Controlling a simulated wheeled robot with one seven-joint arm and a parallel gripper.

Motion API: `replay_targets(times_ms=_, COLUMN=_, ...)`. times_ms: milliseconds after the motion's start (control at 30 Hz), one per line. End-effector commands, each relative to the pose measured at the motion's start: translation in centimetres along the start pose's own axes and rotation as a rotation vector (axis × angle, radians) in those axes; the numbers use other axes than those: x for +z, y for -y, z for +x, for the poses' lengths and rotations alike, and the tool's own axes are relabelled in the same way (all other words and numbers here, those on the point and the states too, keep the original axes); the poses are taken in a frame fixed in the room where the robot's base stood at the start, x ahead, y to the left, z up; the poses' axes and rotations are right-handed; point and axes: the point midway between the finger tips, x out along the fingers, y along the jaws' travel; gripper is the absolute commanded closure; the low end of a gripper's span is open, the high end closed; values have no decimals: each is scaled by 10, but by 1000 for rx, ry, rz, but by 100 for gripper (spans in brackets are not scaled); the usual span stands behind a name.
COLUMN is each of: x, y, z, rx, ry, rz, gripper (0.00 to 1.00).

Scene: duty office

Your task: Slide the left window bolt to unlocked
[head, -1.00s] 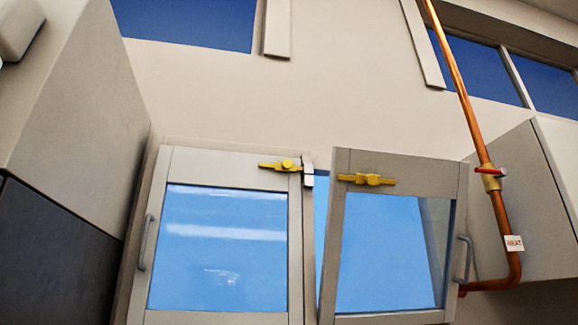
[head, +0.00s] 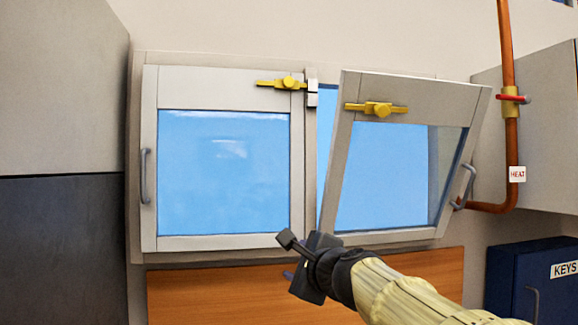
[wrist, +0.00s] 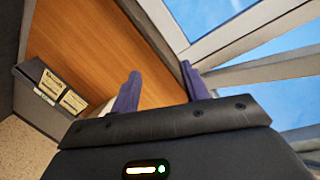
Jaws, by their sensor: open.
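The left window (head: 222,242) is closed in its frame. Its yellow bolt (head: 280,84) lies across the upper right of the sash, its right end at a pale keeper (head: 312,93) on the centre post. The right window (head: 446,88) stands tilted out of line, with a gap beside the post and its own yellow bolt (head: 376,109) near its top. My gripper (head: 285,256) is below the windows' lower edge, well below the left bolt. In the wrist view its dark blue fingers (wrist: 158,90) are apart with nothing between them. The bolts are outside the wrist view.
A wooden panel (head: 210,290) is below the windows. A copper pipe (head: 511,135) with a red-handled valve runs at the right, above a blue KEYS box (head: 530,275). Grey cabinets (head: 65,90) stand at the left. The wall before the left window is clear.

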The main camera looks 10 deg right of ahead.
Motion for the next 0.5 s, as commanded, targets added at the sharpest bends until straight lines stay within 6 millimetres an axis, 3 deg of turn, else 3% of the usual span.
replay_targets(times_ms=33, x=28, y=61, z=-17, rx=-88, ry=43, rz=122, gripper=55)
replay_targets(times_ms=100, x=54, y=122, z=-39, rx=-193, ry=113, rz=302, gripper=55)
replay_targets(times_ms=200, x=87, y=196, z=-75, rx=-309, ry=229, rz=531, gripper=55)
replay_targets(times_ms=333, x=112, y=251, z=-110, rx=-386, ry=351, rz=726, gripper=55)
replay_targets(times_ms=400, x=118, y=263, z=-120, rx=-402, ry=385, rz=778, gripper=55)
replay_targets(times_ms=500, x=119, y=266, z=-123, rx=-408, ry=399, rz=800, gripper=55)
